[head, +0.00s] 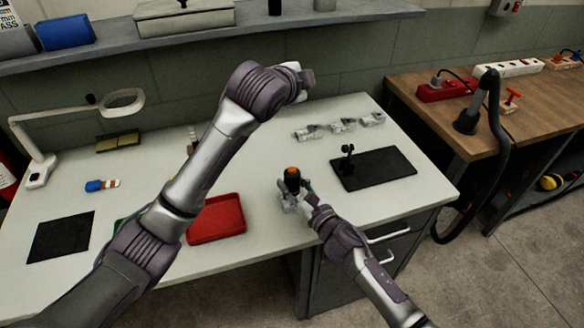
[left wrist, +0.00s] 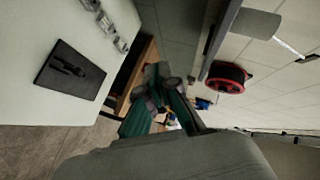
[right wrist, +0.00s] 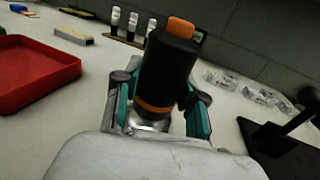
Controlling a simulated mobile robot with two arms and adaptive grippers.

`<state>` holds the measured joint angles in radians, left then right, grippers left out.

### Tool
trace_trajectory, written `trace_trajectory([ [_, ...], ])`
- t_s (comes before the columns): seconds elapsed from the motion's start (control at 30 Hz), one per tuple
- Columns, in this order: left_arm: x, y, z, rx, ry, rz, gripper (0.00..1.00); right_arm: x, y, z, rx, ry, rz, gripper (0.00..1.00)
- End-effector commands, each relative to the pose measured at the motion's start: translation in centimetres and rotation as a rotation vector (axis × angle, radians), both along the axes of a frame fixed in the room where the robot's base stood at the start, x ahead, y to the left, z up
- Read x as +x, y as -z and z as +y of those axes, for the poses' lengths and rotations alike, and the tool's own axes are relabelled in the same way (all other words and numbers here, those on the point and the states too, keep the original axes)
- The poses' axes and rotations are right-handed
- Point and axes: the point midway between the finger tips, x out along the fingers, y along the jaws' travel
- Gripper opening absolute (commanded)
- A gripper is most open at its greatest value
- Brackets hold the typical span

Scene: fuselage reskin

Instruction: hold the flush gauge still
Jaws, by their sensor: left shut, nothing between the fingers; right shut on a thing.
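The flush gauge is a black cylinder with an orange cap and an orange ring near its bottom. It stands roughly upright between the fingers of my right gripper (right wrist: 158,105), which is shut on it. In the head view the gauge (head: 292,179) is above the white table's front part, between the red tray and the black mat. Whether its base touches the table is hidden. My left gripper (head: 305,79) is raised high over the back of the table. The left wrist view shows its fingers (left wrist: 165,85) shut and empty.
A red tray (head: 217,236) lies left of the gauge. A black mat (head: 391,169) with a small black stand (head: 347,152) is on the right. Several clear bags (head: 343,124) lie behind. A magnifier lamp (head: 36,172) stands at the left. A shelf (head: 250,22) runs along the wall.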

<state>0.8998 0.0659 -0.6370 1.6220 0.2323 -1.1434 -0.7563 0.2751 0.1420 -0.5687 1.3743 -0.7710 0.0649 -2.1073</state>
Motion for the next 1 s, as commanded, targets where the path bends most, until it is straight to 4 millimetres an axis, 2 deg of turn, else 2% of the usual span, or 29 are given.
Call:
trace_trajectory([
  [0.03,-1.1,1.8,0.7,-0.023,-0.005,0.104,0.0,0.0,0.0,0.0,-0.001,0.0,0.001,0.0],
  [0.1,-2.6,3.7,1.5,-0.042,-0.005,0.228,0.0,0.0,0.0,0.0,-0.001,0.0,0.001,0.0],
  [0.2,-4.6,5.7,2.3,-0.056,0.0,0.362,0.0,0.0,0.0,0.0,-0.001,0.0,0.001,0.0],
  [0.3,-6.0,6.9,2.8,-0.061,0.007,0.447,0.0,0.0,0.0,0.0,0.0,0.0,0.0,0.0],
  [0.47,-6.8,7.5,3.1,-0.062,0.013,0.495,0.0,0.0,0.0,0.0,0.0,-0.001,0.0,0.0],
  [0.8,-6.8,7.7,3.1,-0.061,0.012,0.495,0.0,0.0,0.0,0.0,0.0,-0.001,0.0,0.0],
  [1.0,-6.8,9.3,3.1,-0.059,0.011,0.497,0.0,0.0,0.0,0.0,0.001,-0.001,0.001,0.0],
])
